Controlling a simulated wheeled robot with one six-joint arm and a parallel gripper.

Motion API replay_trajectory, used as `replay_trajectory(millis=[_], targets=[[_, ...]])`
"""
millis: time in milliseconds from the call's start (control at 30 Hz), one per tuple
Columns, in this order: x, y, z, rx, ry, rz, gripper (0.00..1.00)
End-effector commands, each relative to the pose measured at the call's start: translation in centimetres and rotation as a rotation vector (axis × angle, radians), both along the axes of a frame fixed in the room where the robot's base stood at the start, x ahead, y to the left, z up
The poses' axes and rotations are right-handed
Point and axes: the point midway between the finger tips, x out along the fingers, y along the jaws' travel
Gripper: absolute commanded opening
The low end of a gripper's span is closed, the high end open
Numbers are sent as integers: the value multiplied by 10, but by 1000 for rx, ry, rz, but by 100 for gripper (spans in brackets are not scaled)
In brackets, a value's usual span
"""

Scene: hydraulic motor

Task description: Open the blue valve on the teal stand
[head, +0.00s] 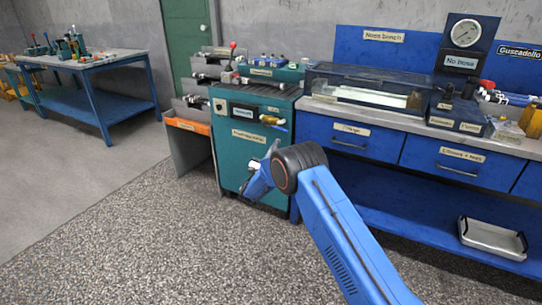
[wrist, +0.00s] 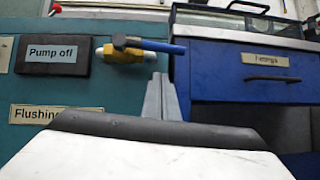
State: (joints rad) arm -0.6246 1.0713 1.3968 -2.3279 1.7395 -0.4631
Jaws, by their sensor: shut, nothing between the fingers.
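The blue handle (wrist: 162,46) points right from a dark hub, roughly level. My gripper (wrist: 161,78) is shut and empty, its grey fingertips just below the handle in the picture. It also shows in the head view (head: 274,146), low in front of the valve. I cannot tell whether they touch.
A "Pump off" panel (wrist: 54,54) is left of the valve. A blue drawer bench (head: 375,142) adjoins the stand on the right, with a clear-lidded tank (head: 365,95) on top. An orange bin (head: 187,125) is at the stand's left. The floor in front is clear.

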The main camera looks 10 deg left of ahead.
Motion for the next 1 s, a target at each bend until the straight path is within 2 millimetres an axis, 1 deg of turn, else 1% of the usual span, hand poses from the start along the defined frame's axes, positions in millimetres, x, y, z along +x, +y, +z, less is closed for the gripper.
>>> replay_trajectory(millis=[33,100,300,733,1000], targets=[[0,0,10,1,-2,1,0],[1,-2,19,2,-1,1,0],[3,-4,33,0,0,0,0],[3,-4,37,0,0,0,0],[4,-10,54,2,-1,0,0]])
